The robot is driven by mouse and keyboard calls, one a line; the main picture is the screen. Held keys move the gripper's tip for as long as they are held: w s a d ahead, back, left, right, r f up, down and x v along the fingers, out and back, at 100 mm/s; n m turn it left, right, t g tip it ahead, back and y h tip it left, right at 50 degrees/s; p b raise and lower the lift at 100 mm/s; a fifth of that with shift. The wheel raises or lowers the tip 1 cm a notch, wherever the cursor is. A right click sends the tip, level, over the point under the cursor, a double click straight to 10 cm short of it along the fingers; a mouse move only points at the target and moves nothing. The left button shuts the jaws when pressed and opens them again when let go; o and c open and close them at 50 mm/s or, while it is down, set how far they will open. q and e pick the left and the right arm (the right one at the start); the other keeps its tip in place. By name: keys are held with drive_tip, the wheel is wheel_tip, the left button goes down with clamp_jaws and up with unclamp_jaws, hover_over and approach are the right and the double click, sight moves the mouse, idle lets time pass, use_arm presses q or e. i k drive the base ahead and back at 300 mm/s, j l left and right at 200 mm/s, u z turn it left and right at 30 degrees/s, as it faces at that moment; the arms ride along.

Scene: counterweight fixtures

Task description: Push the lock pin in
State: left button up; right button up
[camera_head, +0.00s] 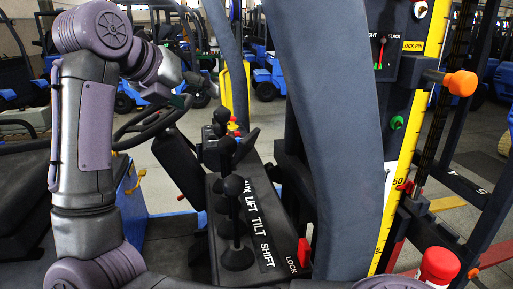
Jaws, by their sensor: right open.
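The lock pin (461,83) has an orange knob and a dark shaft. It sticks out to the right of a dark block on the mast, beside the yellow "LOCK PIN" label (427,47). How deep it sits cannot be told. My left arm stands at the left, bent over at the top. Its gripper (196,88) is dark and small near the steering wheel, far from the pin, and its jaws cannot be made out. A purple link of my right arm shows at the bottom edge. My right gripper is open but hard to make out among dark parts at the lower right, apart from the knob.
A thick dark pillar (325,130) rises left of the mast. A yellow scale strip (399,180) and a green knob (397,122) are near the pin. A red cap (438,264) is below. Levers (233,200) stand on the console. Blue forklifts are behind.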

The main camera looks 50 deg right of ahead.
sight(463, 83)
drive_tip(key=k+j, duration=0.75)
drive_tip(key=j, duration=0.2)
